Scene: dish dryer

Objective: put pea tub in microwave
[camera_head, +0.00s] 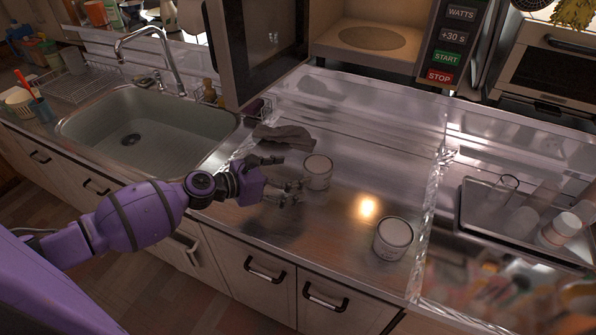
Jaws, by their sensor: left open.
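Two similar pale tubs with light tops stand on the steel counter (350,207). One tub (318,173) is just right of my left gripper, and the other tub (392,239) is nearer the front edge. Their labels are too small to read, so I cannot tell which is the pea tub. My left gripper (289,180) is open, its fingers pointing at the farther tub; I cannot tell whether they touch it. The microwave (367,56) stands at the back with its door (262,50) swung open to the left and its round plate (370,38) bare. My right gripper is out of view.
A dark grey cloth (284,137) lies behind the gripper. A sink (150,130) with a tall faucet (150,45) is at the left. A dark tray (520,220) with glasses and a white container is at the right. The counter before the microwave is mostly clear.

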